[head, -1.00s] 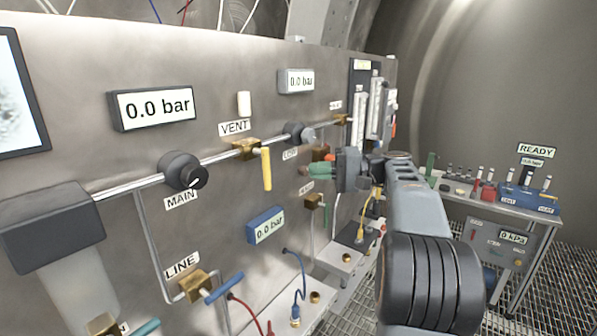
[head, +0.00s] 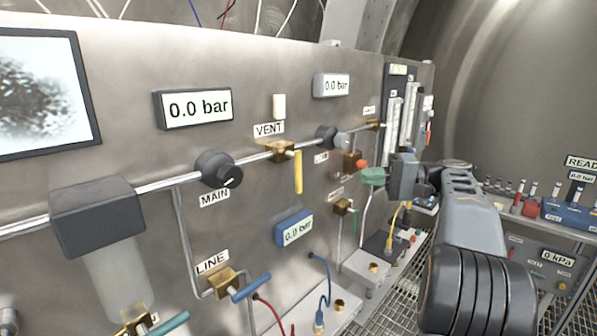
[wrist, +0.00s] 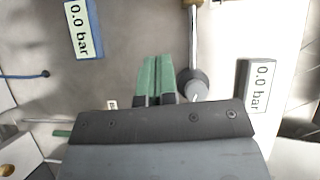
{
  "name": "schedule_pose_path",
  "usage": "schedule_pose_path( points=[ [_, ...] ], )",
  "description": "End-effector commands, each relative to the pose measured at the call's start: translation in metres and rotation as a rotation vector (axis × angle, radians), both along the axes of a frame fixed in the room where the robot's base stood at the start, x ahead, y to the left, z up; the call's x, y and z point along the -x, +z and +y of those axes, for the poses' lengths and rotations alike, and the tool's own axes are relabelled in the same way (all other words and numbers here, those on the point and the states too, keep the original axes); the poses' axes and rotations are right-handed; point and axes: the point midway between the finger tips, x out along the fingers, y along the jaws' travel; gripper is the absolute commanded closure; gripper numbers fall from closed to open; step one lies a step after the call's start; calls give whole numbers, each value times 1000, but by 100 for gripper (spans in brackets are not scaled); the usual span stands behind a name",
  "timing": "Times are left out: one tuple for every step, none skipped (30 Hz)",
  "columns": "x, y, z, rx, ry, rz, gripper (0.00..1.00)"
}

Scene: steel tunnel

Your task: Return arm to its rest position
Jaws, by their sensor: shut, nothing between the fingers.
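My gripper (head: 374,176) is at the right of the head view, held in front of the panel's right part, with its green fingers pointing left. In the wrist view its two green fingers (wrist: 155,78) lie side by side with nothing between them. A grey round knob (wrist: 194,86) appears just right of the fingertips in the wrist view. I cannot tell whether the fingers touch the panel. My arm reaches in from the lower right of the head view.
The steel panel (head: 150,75) carries a MAIN knob (head: 219,169), a yellow VENT lever (head: 298,172), a blue LINE handle (head: 251,288) and gauges reading 0.0 bar. Red and blue cables hang low in front. A side bench with a blue box (head: 570,215) stands at right.

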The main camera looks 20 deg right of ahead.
Motion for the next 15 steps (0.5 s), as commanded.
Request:
schedule_pose_path(
  points=[
    [0,0,0,0,0,0,100],
    [0,0,0,-1,-1,3,100],
    [-3,-1,-1,-1,-17,8,100],
    [-5,-3,-3,6,-34,18,100],
    [-9,-8,-5,21,-59,41,100],
    [-13,-22,-9,41,-93,89,100],
    [-16,-35,-12,55,-121,132,100],
    [-19,-50,-15,73,-149,182,100],
    [-19,-74,-17,115,-195,261,100],
    [-16,-93,-16,161,-228,327,100],
    [-12,-113,-11,219,-253,393,100],
    [-5,-138,0,311,-276,471,100],
    [4,-156,10,390,-284,520,100],
    [13,-172,21,475,-288,560,100],
    [28,-192,35,595,-284,598,100]
  ],
)
